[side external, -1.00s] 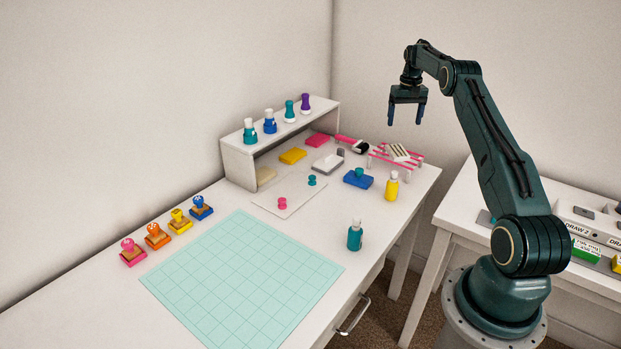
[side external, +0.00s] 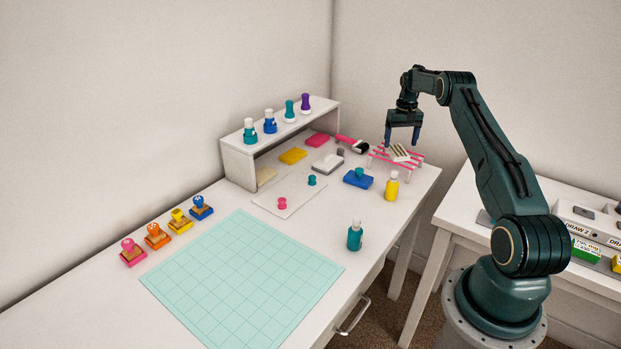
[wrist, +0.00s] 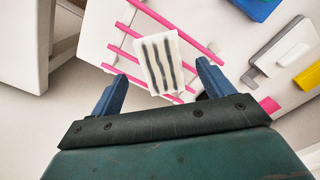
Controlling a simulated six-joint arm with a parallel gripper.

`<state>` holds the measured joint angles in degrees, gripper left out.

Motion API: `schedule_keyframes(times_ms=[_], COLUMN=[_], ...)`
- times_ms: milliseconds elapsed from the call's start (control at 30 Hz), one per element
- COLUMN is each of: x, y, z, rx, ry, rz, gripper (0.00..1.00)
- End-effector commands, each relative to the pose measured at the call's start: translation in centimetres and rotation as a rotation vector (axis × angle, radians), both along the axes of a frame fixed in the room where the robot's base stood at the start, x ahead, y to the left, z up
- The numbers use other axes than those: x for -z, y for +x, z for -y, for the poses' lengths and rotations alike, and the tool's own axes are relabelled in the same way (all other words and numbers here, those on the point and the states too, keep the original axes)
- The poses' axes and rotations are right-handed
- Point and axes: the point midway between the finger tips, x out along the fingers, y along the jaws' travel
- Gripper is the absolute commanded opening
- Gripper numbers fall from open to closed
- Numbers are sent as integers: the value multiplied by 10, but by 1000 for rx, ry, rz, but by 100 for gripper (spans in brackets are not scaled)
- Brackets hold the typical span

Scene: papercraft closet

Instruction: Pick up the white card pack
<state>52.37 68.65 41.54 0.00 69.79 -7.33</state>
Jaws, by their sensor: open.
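The white card pack (side external: 398,152), marked with dark stripes, lies on a small pink-barred rack (side external: 382,156) at the far right end of the desk. In the wrist view the card pack (wrist: 158,62) lies tilted across the pink bars (wrist: 185,34), ahead of and between my two blue fingers. My gripper (side external: 402,140) points down over the rack, just beside the pack in the side view. It is open and empty, and its fingers (wrist: 163,88) are apart from the pack.
A blue pad with a teal-knobbed stamp (side external: 357,179) and a yellow bottle (side external: 391,186) stand near the rack. A pink-handled roller (side external: 355,146) and a grey-and-white block (side external: 327,163) lie to its left. A white shelf (side external: 240,165) stands against the wall.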

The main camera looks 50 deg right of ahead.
Motion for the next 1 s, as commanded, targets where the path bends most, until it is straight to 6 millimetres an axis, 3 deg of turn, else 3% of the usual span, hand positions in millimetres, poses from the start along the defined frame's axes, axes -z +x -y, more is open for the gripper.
schedule_keyframes(times_ms=[300, 867, 1000], x=[33, 36, 36], y=[0, 0, 0], z=[-1, -1, -1], rx=[0, 0, 0], ry=[1, 0, 0], rz=[-1, 0, 0], gripper=[80, 80, 54])
